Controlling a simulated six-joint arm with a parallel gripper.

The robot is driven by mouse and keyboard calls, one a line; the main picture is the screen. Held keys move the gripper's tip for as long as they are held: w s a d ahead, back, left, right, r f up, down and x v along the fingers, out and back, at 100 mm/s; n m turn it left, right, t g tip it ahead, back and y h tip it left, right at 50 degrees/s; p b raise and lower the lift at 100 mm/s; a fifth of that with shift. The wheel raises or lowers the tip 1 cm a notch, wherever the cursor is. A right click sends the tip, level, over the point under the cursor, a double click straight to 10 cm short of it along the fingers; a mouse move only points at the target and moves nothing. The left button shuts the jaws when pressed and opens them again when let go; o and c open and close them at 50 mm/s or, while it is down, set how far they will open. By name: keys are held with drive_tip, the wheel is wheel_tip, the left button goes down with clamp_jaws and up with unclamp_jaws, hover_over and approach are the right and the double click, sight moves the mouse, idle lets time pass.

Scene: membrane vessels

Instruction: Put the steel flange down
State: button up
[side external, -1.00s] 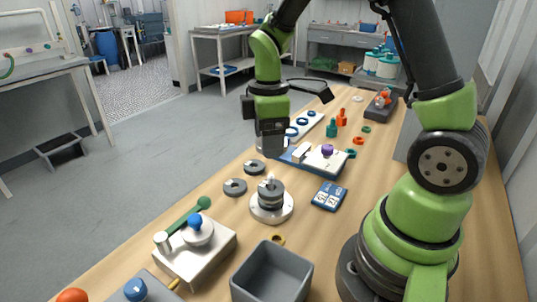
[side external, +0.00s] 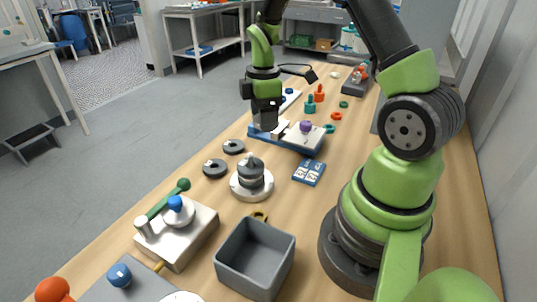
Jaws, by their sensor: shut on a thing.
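My gripper (side external: 266,112) points down over the left end of a blue tray (side external: 262,136) in the middle of the table. It is shut on a grey piece, seen just below the fingers, which I take to be the steel flange (side external: 267,123). Fingers hide part of this piece, and I cannot tell whether it touches the tray.
Nearer stand a white round base with stacked dark rings (side external: 252,179), two dark rings (side external: 215,168), a blue card (side external: 309,172), a grey bin (side external: 255,252) and a metal block with a blue knob (side external: 176,222). Small orange and teal fittings (side external: 319,94) lie beyond the tray.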

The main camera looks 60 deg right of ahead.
sight(269, 161)
drive_tip(key=f, duration=0.1)
drive_tip(key=d+f, duration=0.1)
drive_tip(key=f, duration=0.1)
drive_tip(key=shift+s+d, duration=0.2)
drive_tip(key=shift+d, duration=0.15)
wheel_tip(269, 161, down, 9)
drive_tip(key=shift+r, duration=0.2)
drive_tip(key=shift+f, duration=0.15)
drive_tip(key=o, duration=1.1)
